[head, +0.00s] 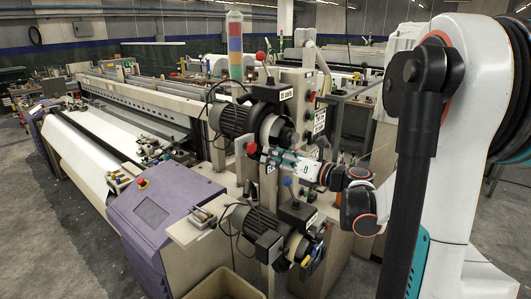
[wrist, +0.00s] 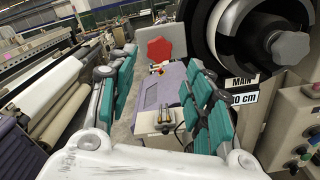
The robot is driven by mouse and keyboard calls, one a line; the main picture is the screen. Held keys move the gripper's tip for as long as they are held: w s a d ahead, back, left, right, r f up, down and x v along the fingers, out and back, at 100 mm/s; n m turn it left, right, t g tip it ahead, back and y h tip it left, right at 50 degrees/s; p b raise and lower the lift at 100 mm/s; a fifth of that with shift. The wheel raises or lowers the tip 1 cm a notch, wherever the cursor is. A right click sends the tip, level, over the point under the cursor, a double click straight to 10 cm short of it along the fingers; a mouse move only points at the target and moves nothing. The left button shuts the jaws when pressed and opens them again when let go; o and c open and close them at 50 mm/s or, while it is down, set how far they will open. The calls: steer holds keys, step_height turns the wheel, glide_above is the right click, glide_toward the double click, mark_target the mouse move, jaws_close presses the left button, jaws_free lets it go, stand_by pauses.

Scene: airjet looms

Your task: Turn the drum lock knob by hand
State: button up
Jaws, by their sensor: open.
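A red lobed knob (wrist: 160,50) shows in the wrist view between my fingers and beyond their tips, in front of a grey plate. It also shows in the head view (head: 251,149), just left of my gripper (head: 263,155). My gripper (wrist: 160,82) is open, with its teal finger pads on either side and nothing between them. No contact with the red knob can be made out. A grey lobed knob (wrist: 292,46) sits on the hub of a dark round drum at the upper right of the wrist view. No label shows which is the drum lock knob.
The loom (head: 130,110) with its white cloth roll fills the left. A purple cabinet (head: 165,225) stands in front. Motors (head: 233,119) and a lower unit (head: 262,222) crowd round my gripper. A control panel (wrist: 295,130) with buttons is at the right. Floor is clear at lower left.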

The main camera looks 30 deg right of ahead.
mark_target(252, 148)
steer(key=shift+p+x, duration=0.3)
steer(key=shift+x, duration=3.5)
steer(key=shift+w+a, duration=0.1)
steer(key=c, duration=0.8)
steer(key=shift+o, duration=0.2)
